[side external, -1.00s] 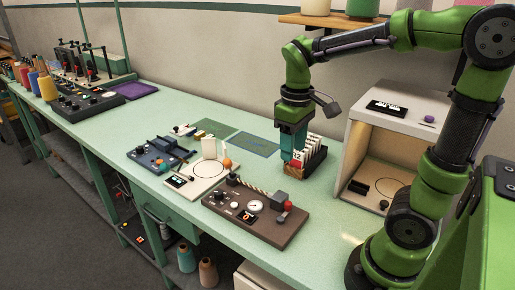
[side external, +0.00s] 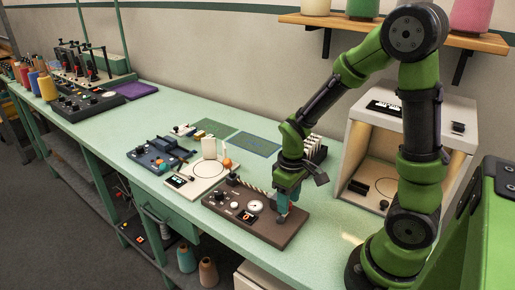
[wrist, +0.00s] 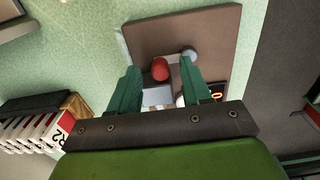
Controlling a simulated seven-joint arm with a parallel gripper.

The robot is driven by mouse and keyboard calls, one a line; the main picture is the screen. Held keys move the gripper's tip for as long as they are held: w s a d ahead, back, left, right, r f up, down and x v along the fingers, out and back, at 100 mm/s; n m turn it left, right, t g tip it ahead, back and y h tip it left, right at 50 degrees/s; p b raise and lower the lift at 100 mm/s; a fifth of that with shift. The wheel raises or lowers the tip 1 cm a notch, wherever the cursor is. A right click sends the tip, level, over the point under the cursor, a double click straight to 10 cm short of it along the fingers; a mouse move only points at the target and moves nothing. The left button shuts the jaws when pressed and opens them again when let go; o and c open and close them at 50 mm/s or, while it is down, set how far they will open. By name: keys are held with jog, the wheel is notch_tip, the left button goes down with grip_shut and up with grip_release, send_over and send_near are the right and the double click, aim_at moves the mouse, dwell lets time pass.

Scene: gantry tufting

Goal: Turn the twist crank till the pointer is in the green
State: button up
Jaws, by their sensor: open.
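The twist crank sits at the right end of a brown board (side external: 268,232). In the wrist view its red knob (wrist: 160,69) lies between my fingers, beside a pale crank arm end (wrist: 188,54) and a grey block (wrist: 157,95). My gripper (side external: 283,208) is above that end of the board, pointing down; it also shows in the wrist view (wrist: 158,75). Its two green fingers stand apart, one on either side of the knob, and I see no grip on it. The round white dial (side external: 255,206) is on the board; its pointer is too small to read.
A card rack (side external: 315,149) stands behind my gripper. A white cabinet (side external: 362,135) is to the right. A cream board (side external: 200,182) and a blue fixture (side external: 152,160) lie to the left. Bench space in front of the cabinet is clear.

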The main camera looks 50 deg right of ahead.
jog(key=shift+f, duration=0.2)
jog(key=shift+c, duration=0.2)
grip_shut()
jog(key=shift+s, duration=0.1)
